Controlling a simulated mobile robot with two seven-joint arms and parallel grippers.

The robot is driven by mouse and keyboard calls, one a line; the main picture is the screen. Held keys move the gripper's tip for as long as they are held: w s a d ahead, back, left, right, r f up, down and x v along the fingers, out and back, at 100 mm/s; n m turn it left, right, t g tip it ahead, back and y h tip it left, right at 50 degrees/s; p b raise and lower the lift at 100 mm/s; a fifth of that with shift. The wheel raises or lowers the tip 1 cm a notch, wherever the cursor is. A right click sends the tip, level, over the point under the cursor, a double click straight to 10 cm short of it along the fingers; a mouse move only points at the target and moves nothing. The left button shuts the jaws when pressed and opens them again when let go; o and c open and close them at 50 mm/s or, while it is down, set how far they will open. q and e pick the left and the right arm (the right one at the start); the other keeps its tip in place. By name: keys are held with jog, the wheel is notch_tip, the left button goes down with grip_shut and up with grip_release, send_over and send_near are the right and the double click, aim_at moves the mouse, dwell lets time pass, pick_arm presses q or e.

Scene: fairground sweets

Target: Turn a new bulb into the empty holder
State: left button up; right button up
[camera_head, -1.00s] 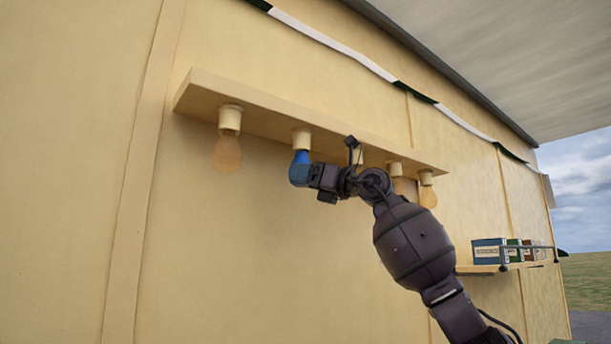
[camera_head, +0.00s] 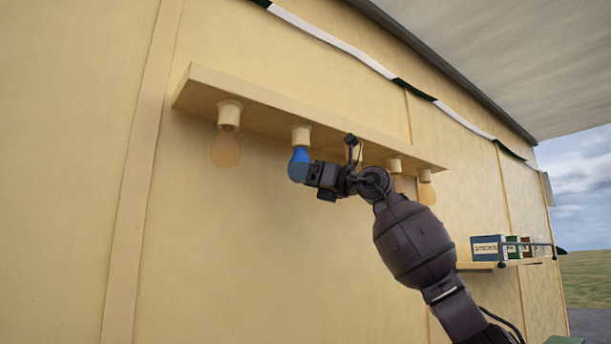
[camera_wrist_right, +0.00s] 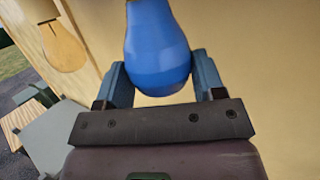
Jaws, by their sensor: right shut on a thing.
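A blue bulb (camera_head: 299,163) hangs under the second holder from the left (camera_head: 301,134), neck up, with its top at the holder's mouth. How far it sits in the holder I cannot tell. My right gripper (camera_head: 303,172) is shut on the bulb from the right side and below. In the right wrist view the blue bulb (camera_wrist_right: 157,50) is between the two fingers of the right gripper (camera_wrist_right: 160,80). My left gripper is not in view.
The holders sit under a cream board (camera_head: 300,115) on the yellow wall. An orange bulb (camera_head: 226,149) hangs at the left; others hang at the right (camera_head: 427,191), partly behind my right arm. A shelf (camera_head: 505,263) with boxes (camera_head: 487,248) is at lower right. The wall below left is clear.

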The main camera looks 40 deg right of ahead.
jog(key=shift+r+p, duration=0.35)
dwell(0.6)
jog(key=o, duration=0.8)
jog(key=shift+a, duration=0.1)
jog(key=shift+o, duration=0.8)
jog(key=shift+w, duration=0.1)
jog(key=shift+f, duration=0.1)
jog(key=shift+h, duration=0.4)
jog(key=shift+a+m+t+h+b, duration=0.1)
jog(key=shift+m+t+h+b, duration=0.45)
jog(key=shift+m+h, duration=0.95)
jog(key=shift+a+m+h+b, duration=0.15)
jog(key=shift+m+h+b, duration=0.6)
jog(key=shift+h, duration=1.2)
jog(key=shift+a+m+h+b, duration=0.1)
jog(key=shift+m+h+b, duration=0.35)
jog(key=shift+m+h, duration=1.05)
jog(key=m+g+h, duration=0.1)
jog(key=h, duration=0.2)
jog(key=m+g+h, duration=0.1)
jog(key=h, duration=0.2)
jog(key=shift+a, duration=0.1)
jog(key=shift+m+g+h, duration=0.55)
jog(key=shift+m+h, duration=0.1)
jog(key=shift+h, duration=0.4)
